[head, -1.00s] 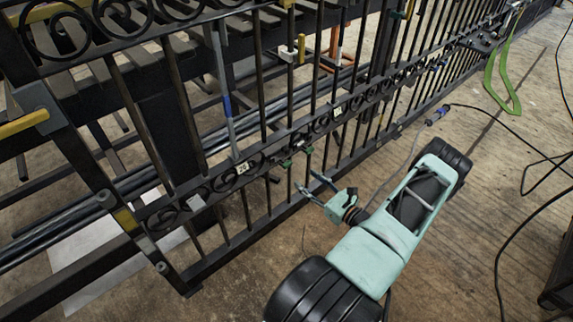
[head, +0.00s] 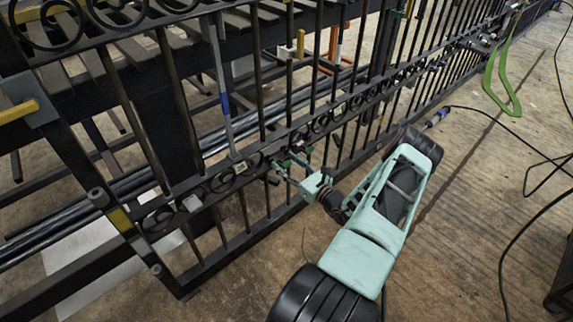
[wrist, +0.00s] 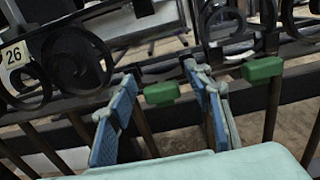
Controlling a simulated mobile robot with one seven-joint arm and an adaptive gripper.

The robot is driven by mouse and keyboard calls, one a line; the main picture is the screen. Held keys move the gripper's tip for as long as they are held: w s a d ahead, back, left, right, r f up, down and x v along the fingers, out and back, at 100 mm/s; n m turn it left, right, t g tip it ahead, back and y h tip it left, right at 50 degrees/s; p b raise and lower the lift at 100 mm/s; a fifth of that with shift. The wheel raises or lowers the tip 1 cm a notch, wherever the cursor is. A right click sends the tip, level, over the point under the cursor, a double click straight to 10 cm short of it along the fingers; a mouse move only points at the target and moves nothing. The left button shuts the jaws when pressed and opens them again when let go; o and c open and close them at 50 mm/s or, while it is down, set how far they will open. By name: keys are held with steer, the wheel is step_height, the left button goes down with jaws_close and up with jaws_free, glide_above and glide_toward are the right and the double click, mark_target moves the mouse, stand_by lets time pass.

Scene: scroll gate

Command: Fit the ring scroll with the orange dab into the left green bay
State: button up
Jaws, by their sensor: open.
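My gripper (head: 285,168) is open at the gate's middle rail, close to the scroll row. In the wrist view its two blue-padded fingers (wrist: 160,118) are apart, on either side of the left green block (wrist: 161,93). I see no scroll held between them. A second green block (wrist: 262,69) sits on the rail to the right, beyond the right finger. A dark ring scroll (wrist: 75,62) stands left of the fingers, by a tag reading 26 (wrist: 15,55). No orange dab is clear in either view, so I cannot tell which scroll bears it.
The black gate (head: 215,185) runs diagonally across the head view, with vertical bars and a row of scrolls. The tag also shows in the head view (head: 240,167). A green strap (head: 503,85) hangs at the far right. Black cables (head: 520,215) lie on the open floor to the right.

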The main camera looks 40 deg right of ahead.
steer(key=shift+c, duration=0.4)
jaws_close()
